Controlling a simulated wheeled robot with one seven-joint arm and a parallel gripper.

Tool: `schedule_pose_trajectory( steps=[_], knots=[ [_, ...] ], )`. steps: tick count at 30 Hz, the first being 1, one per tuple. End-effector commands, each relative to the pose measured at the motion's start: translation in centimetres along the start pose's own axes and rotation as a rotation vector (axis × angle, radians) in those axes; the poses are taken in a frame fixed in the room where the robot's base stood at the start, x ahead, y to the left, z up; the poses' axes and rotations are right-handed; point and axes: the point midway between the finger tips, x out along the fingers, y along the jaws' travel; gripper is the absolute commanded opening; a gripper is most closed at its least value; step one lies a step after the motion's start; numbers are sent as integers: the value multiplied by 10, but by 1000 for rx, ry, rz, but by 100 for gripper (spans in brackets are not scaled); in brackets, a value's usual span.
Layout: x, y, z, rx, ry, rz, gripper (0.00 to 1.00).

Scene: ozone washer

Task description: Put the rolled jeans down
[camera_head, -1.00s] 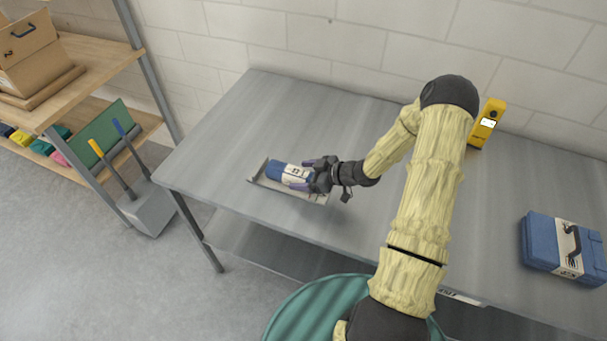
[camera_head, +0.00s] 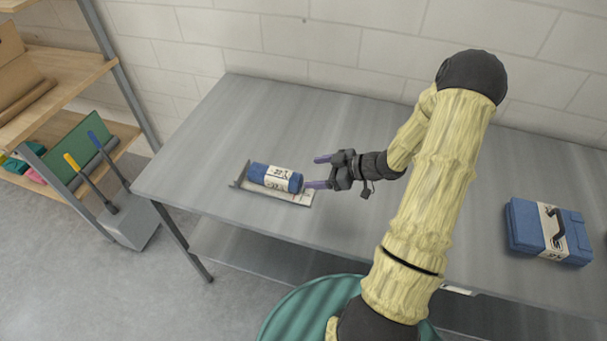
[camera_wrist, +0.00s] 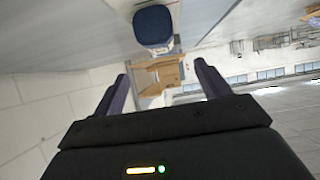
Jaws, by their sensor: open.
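The rolled jeans (camera_head: 275,178) are a blue roll with a white printed band. They lie on a thin flat tray (camera_head: 290,196) with a raised left edge, near the left front of the grey metal table. My gripper (camera_head: 318,172) is open and empty just to the right of the roll, its two purple fingers pointing left. In the wrist view the roll's blue end (camera_wrist: 153,26) shows beyond the spread fingers (camera_wrist: 165,82), apart from them.
The table between is mostly clear. A block wall is behind.

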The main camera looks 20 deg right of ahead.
Motion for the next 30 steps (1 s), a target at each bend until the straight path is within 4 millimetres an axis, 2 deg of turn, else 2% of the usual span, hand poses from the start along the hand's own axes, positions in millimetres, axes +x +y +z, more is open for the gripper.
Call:
schedule_pose_trajectory(
  steps=[5, 22, 26, 30],
  knots=[
    [-10, -1, 0, 1, 0, -1, 76],
    [-10, 0, -1, 1, -7, 4, 76],
    [-6, 6, -7, 5, -68, 52, 76],
    [-4, 16, -21, 30, -210, 172, 76]
  ],
)
